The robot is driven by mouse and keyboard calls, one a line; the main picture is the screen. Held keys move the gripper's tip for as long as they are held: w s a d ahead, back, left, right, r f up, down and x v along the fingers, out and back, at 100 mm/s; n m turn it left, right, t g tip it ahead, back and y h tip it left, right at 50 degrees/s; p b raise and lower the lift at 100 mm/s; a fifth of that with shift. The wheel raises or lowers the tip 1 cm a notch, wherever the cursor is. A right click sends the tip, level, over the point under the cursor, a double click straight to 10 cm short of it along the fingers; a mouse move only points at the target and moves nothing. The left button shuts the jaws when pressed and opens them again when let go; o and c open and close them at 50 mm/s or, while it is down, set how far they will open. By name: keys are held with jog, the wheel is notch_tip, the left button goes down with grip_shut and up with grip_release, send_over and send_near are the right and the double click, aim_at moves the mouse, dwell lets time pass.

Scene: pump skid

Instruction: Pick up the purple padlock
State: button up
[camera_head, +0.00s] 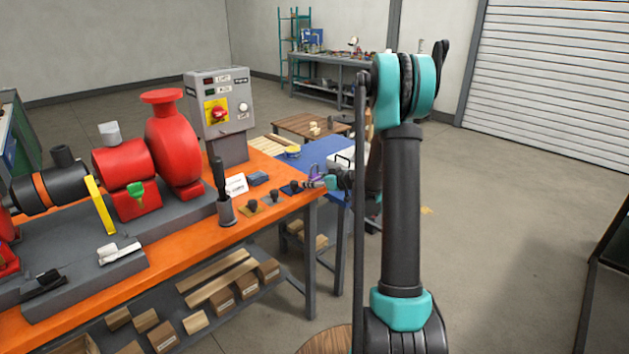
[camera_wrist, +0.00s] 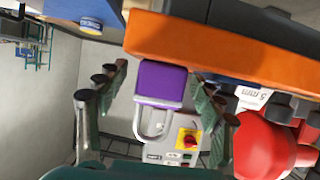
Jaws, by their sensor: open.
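The purple padlock (camera_wrist: 162,80) shows in the wrist view with its grey shackle pointing down in the picture. It is between the two open fingers of my gripper (camera_wrist: 160,88), with a gap on each side. Whether the padlock rests on the bench is too small to tell.
The orange bench (camera_head: 262,212) carries a red pump (camera_head: 173,150), a grey control box (camera_head: 219,105), a dark holder cup (camera_head: 226,211) and several small dark-handled pieces. A blue table (camera_head: 318,150) stands just behind. The floor to the right is clear.

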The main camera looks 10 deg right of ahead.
jog(key=c, duration=1.4)
jog(key=shift+r, duration=0.1)
notch_tip(320, 180, up, 20)
jog(key=shift+f, duration=0.1)
